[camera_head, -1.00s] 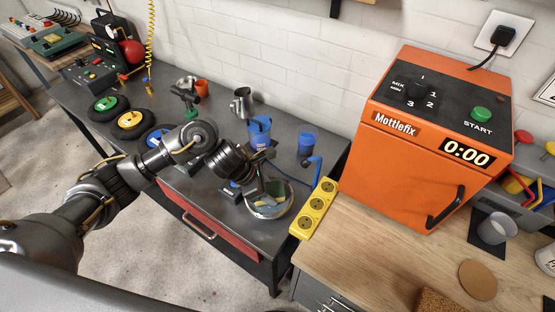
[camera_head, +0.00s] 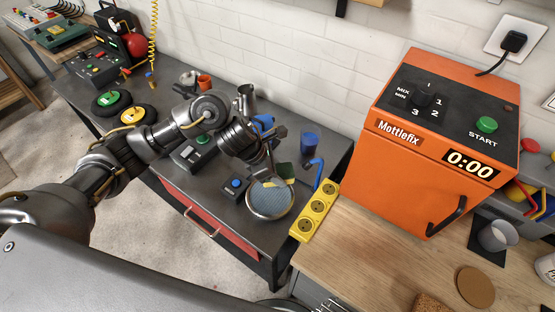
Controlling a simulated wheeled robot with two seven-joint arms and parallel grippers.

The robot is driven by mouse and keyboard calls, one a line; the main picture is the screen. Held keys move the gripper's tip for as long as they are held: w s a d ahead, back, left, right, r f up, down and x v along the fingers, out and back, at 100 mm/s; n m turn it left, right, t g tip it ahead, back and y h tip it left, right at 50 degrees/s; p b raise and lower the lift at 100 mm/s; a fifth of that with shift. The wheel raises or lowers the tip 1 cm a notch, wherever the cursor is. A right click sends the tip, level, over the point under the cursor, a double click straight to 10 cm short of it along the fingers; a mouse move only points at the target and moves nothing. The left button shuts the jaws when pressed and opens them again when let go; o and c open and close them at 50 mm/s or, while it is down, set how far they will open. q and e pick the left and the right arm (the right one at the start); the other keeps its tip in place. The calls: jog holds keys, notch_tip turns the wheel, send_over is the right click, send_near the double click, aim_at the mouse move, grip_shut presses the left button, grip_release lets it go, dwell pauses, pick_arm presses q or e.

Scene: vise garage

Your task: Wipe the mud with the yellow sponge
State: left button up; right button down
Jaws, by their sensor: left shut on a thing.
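My left gripper (camera_head: 268,165) is shut on the sponge, above the far rim of a round metal-rimmed dish on the dark workbench. The sponge (camera_head: 284,172) shows a dark green face and a strip of yellow; the gripper hides part of it. The dish (camera_head: 269,201) shows a grey-blue, mesh-like surface inside. I cannot tell whether the sponge touches the rim. I cannot make out any mud. My right gripper is not in view.
A small box with a blue button (camera_head: 235,185) stands left of the dish. A blue cup (camera_head: 308,143) stands behind it. A yellow socket strip (camera_head: 316,208) lies to the right, below the orange Mottlefix machine (camera_head: 440,140). A metal jug (camera_head: 246,98) stands at the back.

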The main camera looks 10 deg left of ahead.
pick_arm(q)
notch_tip(320, 180, up, 3)
jog(key=shift+w+f+p, duration=0.15)
jog(key=shift+f+p, duration=0.05)
jog(key=shift+p, duration=0.5)
jog(key=shift+r, duration=0.3)
